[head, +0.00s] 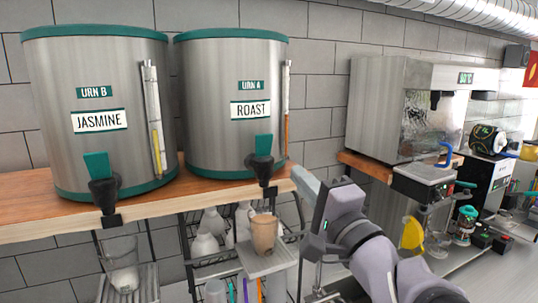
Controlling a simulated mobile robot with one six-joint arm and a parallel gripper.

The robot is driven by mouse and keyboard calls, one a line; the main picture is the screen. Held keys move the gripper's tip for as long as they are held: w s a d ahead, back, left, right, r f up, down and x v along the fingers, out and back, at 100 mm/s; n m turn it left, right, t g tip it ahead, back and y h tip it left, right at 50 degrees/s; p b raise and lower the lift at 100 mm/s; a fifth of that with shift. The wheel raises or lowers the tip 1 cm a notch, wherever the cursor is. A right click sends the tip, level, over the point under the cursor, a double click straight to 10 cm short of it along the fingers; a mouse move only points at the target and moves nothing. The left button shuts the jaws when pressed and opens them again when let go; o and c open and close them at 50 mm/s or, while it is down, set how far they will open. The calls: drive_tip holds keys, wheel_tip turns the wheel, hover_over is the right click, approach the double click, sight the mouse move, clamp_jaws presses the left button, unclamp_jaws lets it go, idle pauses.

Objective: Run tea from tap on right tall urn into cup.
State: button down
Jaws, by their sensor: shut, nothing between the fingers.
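The right tall urn (212,120), labelled URN A and ROAST, stands on a wooden shelf. Its tap (262,172) is black with an upright teal handle (264,147) at the front. A see-through cup (264,236) stands upright below this tap on a small tray (278,263) and looks brownish inside. I cannot make out a stream between the spout and the cup. My gripper (303,182) is shut and empty, just right of the tap near the shelf's end. It appears apart from the handle.
The left urn (98,155), labelled URN B and JASMINE, has its own tap (104,192) and a clear cup (122,262) below. A wire rack (190,262) with white bottles stands under the shelf. A steel machine (376,105) stands at the right.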

drive_tip(key=p, duration=0.4)
approach(265, 138)
drive_tip(key=x, duration=0.7)
